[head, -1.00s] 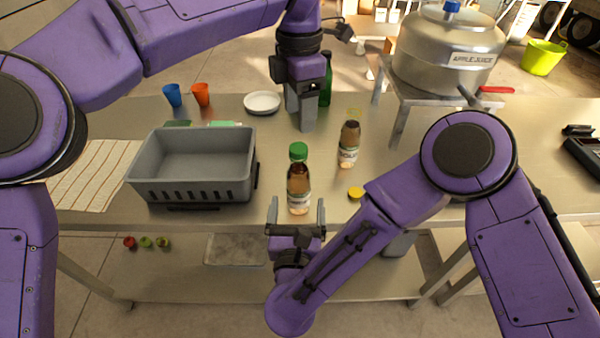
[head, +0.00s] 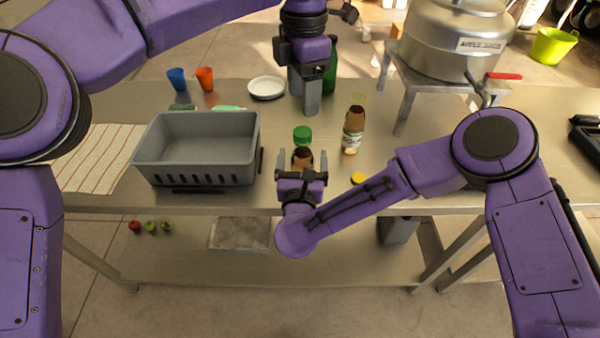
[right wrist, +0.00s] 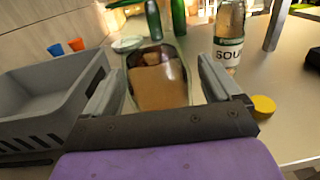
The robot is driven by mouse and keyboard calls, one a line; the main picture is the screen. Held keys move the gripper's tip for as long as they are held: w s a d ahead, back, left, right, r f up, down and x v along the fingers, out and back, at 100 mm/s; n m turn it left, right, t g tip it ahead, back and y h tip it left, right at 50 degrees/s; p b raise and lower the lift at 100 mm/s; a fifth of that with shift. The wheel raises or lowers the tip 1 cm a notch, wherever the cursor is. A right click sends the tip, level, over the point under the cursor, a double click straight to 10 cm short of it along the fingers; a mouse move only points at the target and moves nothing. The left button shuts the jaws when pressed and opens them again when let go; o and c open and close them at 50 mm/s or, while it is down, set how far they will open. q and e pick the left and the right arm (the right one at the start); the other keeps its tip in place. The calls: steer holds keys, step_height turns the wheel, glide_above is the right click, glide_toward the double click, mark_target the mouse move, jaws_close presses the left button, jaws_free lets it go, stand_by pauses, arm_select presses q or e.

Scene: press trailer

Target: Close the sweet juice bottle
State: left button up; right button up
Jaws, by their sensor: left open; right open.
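My left gripper (head: 310,92) is open, pointing down behind the green-capped bottle.
A grey crate (head: 197,123) stands left of the bottles. A green bottle (head: 331,66), a white plate (head: 266,87), and blue (head: 177,79) and orange (head: 205,78) cups are farther back. A metal apple juice vessel (head: 457,40) stands on a raised stand at the right.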

steer(key=shift+w, duration=0.5)
steer(key=shift+c, duration=0.3)
